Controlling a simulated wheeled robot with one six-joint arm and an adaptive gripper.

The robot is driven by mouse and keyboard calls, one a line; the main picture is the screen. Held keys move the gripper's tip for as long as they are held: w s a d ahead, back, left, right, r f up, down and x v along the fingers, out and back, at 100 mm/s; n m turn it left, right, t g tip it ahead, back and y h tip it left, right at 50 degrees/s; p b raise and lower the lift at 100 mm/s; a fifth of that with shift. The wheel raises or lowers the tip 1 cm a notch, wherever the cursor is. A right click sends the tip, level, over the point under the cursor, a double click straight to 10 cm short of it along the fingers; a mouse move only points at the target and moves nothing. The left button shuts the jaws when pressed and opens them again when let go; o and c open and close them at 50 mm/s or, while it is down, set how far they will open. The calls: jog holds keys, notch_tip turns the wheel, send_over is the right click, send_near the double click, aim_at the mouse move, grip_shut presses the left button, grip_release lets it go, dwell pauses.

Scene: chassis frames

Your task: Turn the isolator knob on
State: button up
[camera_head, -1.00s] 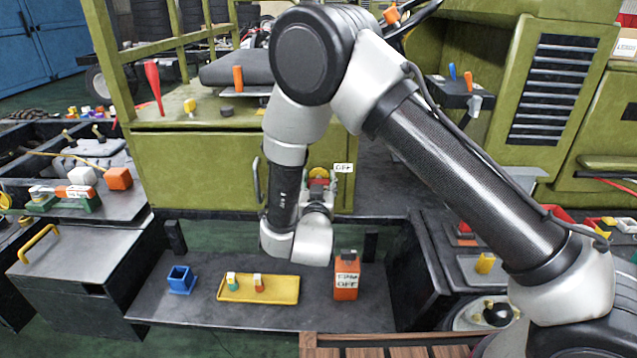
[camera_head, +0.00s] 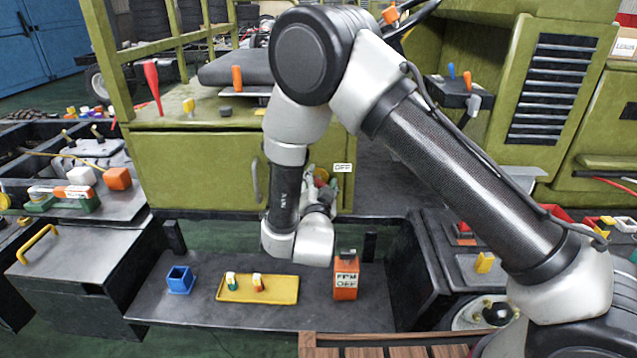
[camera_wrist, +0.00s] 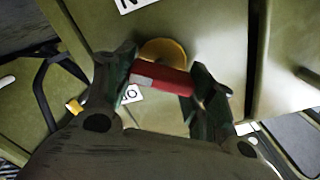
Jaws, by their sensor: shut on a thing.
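The isolator knob (camera_wrist: 165,80) has a red bar handle in front of a round yellow plate (camera_wrist: 163,50) on the green panel. My gripper (camera_wrist: 166,76) has one finger at each end of the red bar and is shut on it. The bar lies nearly level in the wrist view, tilted slightly down to the right. In the head view the knob (camera_head: 320,180) is mostly hidden behind my wrist and fingers. A white OFF label (camera_head: 342,168) is to its upper right. A partly covered white label (camera_wrist: 132,93) shows below the bar in the wrist view.
A dark shelf below holds a blue holder (camera_head: 180,281), a yellow tray (camera_head: 258,289) with two small items, and an orange labelled box (camera_head: 346,277). A panel handle (camera_head: 256,180) is left of my wrist. My forearm crosses the right side.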

jog(key=m, duration=0.5)
jog(key=shift+d+f+m, duration=0.15)
jog(key=shift+m, duration=0.15)
jog(key=m, duration=0.5)
jog(key=shift+f, duration=0.15)
jog(key=shift+m, duration=0.3)
jog(key=o, duration=1)
jog(key=s, duration=1.2)
jog(key=shift+a, duration=0.2)
